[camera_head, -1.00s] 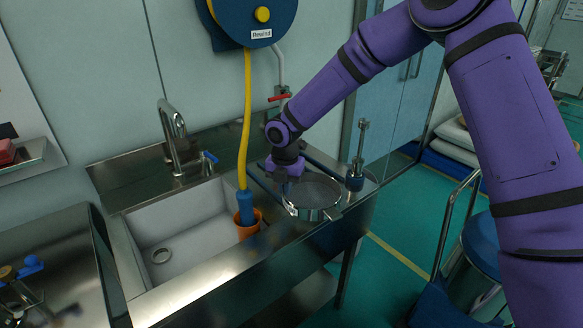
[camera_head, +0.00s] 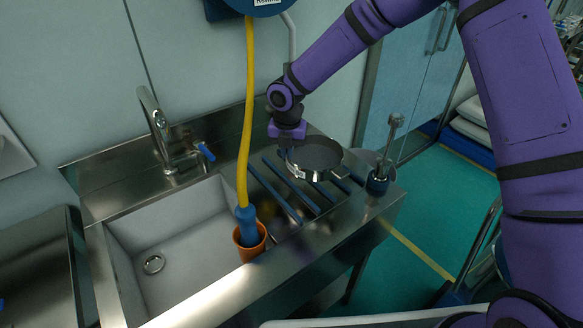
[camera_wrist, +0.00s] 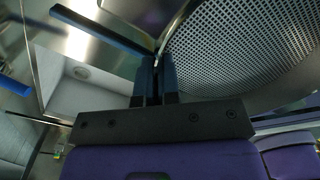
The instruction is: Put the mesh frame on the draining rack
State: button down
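The mesh frame (camera_head: 316,153) is a round metal ring with a fine perforated sheet and small side tabs. My gripper (camera_head: 285,147) is at its left rim. In the wrist view the two dark fingers (camera_wrist: 155,82) are closed on the rim, with the perforated mesh (camera_wrist: 245,45) filling the upper right. The draining rack (camera_head: 275,191) is a set of blue bars on the steel counter right of the sink. The frame is over the rack's far right part and hides some bars. I cannot tell whether it touches them.
The sink basin (camera_head: 180,240) lies left of the rack. An orange cup (camera_head: 250,243) with a blue nozzle and yellow hose (camera_head: 248,110) stands at the rack's near left. A metal tool with a blue base (camera_head: 378,182) stands to the right. The faucet (camera_head: 158,125) is behind the sink.

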aim_at(288, 178)
jog(key=shift+f, duration=3.5)
jog(key=shift+f, duration=0.15)
jog(key=c, duration=1.4)
grip_release()
jog(key=shift+o, duration=0.2)
